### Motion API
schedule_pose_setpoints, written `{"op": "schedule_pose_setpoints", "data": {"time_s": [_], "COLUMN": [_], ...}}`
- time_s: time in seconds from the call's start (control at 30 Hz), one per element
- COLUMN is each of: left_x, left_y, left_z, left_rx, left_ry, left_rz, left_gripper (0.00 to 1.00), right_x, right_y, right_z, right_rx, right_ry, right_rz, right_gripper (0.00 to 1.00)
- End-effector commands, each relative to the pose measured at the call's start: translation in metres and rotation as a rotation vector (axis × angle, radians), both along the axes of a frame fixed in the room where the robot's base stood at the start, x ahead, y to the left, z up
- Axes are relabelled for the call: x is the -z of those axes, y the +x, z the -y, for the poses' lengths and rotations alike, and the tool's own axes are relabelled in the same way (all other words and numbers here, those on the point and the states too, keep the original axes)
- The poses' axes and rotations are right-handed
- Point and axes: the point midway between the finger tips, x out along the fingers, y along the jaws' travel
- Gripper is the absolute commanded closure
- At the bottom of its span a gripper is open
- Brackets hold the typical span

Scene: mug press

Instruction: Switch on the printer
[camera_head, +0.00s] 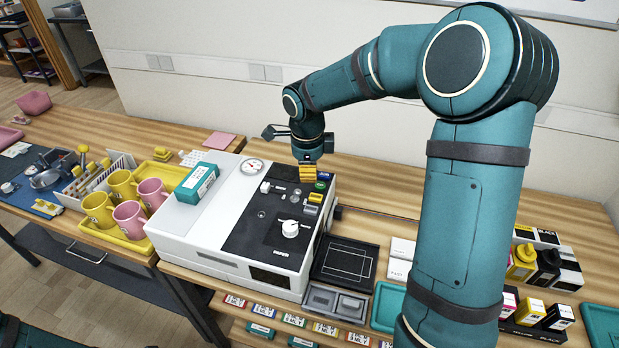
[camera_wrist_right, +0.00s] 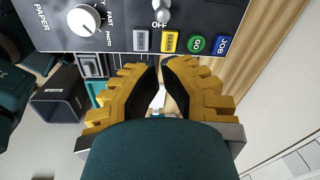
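The printer (camera_head: 205,240) is a white machine with a black control panel (camera_head: 265,225), standing on the wooden table. In the right wrist view a metal toggle switch (camera_wrist_right: 162,10) on the panel has the word OFF beside it, at the top edge. Its full tilt cannot be told. My right gripper (camera_head: 307,173), with yellow fingers, hangs over the panel's far right part, near the colored buttons. In the right wrist view its fingertips (camera_wrist_right: 158,66) are close together with nothing held; the switch is beyond them, apart. My left gripper is not in view.
A white PAPER knob (camera_head: 290,229) and grey, yellow, green GO (camera_wrist_right: 197,44) and blue JOB (camera_wrist_right: 223,46) buttons share the panel. A teal box (camera_head: 197,183) lies on the printer's left. Mugs (camera_head: 130,219) stand on a yellow tray to the left. Ink bottles (camera_head: 523,262) stand right.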

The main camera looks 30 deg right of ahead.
Motion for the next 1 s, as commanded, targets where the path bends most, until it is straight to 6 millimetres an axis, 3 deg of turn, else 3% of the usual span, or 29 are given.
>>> {"op": "schedule_pose_setpoints", "data": {"time_s": [0.2, 0.43, 0.63, 1.0], "left_x": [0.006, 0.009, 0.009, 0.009], "left_y": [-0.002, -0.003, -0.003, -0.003], "left_z": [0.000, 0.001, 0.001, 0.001], "left_rx": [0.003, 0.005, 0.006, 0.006], "left_ry": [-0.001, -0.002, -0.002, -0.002], "left_rz": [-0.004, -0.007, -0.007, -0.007], "left_gripper": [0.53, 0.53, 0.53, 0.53], "right_x": [0.041, 0.073, 0.083, 0.084], "right_y": [0.001, 0.003, 0.004, 0.004], "right_z": [0.003, 0.006, 0.006, 0.006], "right_rx": [0.000, 0.001, 0.000, 0.001], "right_ry": [0.001, 0.001, 0.001, 0.001], "right_rz": [-0.005, -0.003, -0.001, -0.001], "right_gripper": [1.00, 1.00, 1.00, 1.00]}}
